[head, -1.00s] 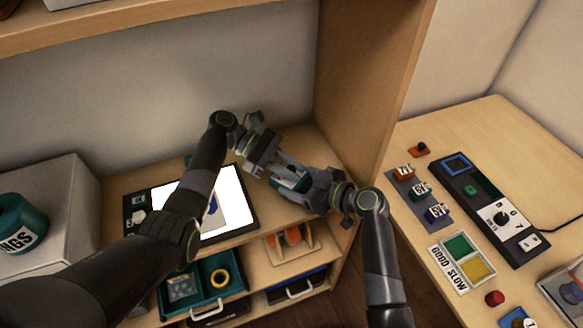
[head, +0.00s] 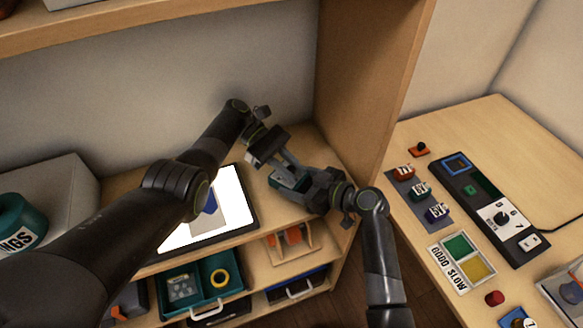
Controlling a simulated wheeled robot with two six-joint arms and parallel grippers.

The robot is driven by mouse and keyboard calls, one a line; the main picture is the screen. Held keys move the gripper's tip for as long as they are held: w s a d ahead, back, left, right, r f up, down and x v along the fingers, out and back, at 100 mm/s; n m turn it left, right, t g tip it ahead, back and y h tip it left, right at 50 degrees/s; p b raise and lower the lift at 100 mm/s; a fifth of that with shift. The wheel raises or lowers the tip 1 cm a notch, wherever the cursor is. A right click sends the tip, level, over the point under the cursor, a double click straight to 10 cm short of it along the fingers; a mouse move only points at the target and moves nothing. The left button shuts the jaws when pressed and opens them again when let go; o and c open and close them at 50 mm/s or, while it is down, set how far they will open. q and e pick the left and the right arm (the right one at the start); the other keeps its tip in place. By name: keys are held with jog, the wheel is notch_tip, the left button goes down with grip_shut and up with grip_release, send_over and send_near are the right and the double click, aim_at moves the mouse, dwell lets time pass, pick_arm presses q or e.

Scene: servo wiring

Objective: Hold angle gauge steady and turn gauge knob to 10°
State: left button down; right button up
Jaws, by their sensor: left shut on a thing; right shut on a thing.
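The angle gauge appears to be the small teal and dark piece (head: 287,181) above the right end of the shelf. It is mostly covered by my grippers, and its scale and reading cannot be made out. My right gripper (head: 292,183) comes in from the right and is shut on the gauge. My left gripper (head: 287,163) reaches down from the upper left and is shut at the gauge's far side, seemingly on its knob. The knob itself is hidden.
A lit tablet (head: 238,207) lies on the shelf, partly behind my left arm. A teal tray (head: 217,268) with a yellow ring is below. A wooden side panel (head: 365,90) stands close on the right. A panel with a dial (head: 502,218) lies on the right-hand table.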

pick_arm(q)
jog(key=shift+f, duration=0.1)
jog(key=c, duration=1.3)
grip_release()
jog(key=shift+o, duration=0.2)
jog(key=shift+n+t, duration=0.3)
jog(key=shift+n+t+h, duration=0.5)
